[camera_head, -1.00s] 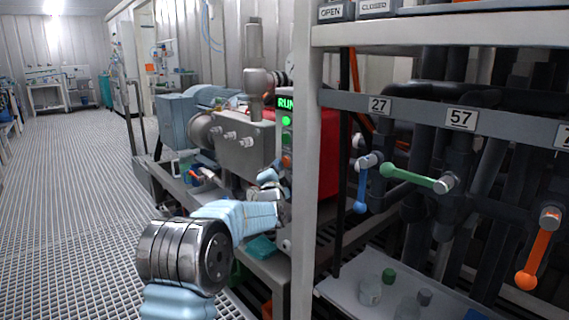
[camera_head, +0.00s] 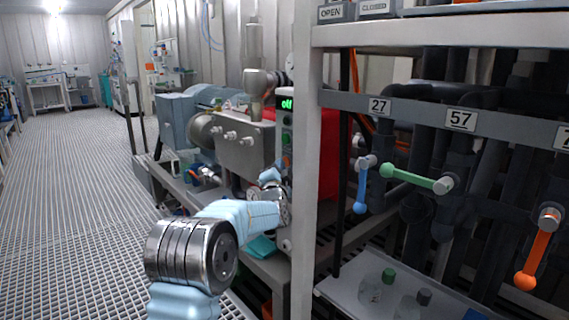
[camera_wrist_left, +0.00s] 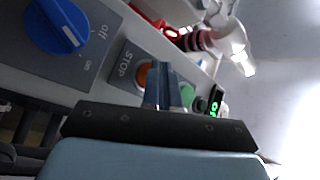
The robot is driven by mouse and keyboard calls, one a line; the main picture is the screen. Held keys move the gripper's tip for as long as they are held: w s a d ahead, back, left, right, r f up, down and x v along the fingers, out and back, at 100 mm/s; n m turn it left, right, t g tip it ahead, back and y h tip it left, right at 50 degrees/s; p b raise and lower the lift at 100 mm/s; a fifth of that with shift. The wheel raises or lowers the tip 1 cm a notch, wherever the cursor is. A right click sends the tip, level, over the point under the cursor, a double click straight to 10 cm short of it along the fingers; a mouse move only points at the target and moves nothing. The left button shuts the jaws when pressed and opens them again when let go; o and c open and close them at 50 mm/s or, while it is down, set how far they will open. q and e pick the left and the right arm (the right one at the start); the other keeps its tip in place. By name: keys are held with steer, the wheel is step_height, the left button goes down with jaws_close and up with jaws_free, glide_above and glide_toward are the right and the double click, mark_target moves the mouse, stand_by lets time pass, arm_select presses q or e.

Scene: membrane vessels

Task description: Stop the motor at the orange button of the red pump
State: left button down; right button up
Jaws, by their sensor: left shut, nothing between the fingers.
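The red pump (camera_head: 328,165) stands behind the white post, partly hidden by it. Its narrow control panel shows a green display (camera_head: 286,104) reading "off". In the left wrist view the orange button (camera_wrist_left: 142,75) sits by a STOP label (camera_wrist_left: 125,70), with a green button (camera_wrist_left: 187,95) beyond it. My left gripper (camera_wrist_left: 164,84) is shut and empty, its fingertips at the panel right beside the orange button and partly covering it. I cannot tell if they touch it. In the head view my left gripper (camera_head: 270,177) is small, in front of the panel. My right gripper is not seen.
A blue knob (camera_wrist_left: 55,25) with off and on marks is on the same panel. The white post and rack stand close on the right, with blue (camera_head: 361,190), green (camera_head: 415,178) and orange (camera_head: 535,255) valve handles. Free grated floor lies left.

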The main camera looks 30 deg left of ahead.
arm_select(q)
steer(key=shift+s+a+b, duration=0.3)
steer(key=shift+s+b, duration=0.25)
steer(key=shift+s, duration=0.2)
steer(key=shift+s, duration=0.1)
steer(key=s+b, duration=0.1)
steer(key=s+a, duration=0.1)
steer(key=s, duration=0.1)
steer(key=s+a+b, duration=0.1)
steer(key=shift+s+b, duration=0.25)
steer(key=shift+b, duration=0.1)
stand_by(0.6)
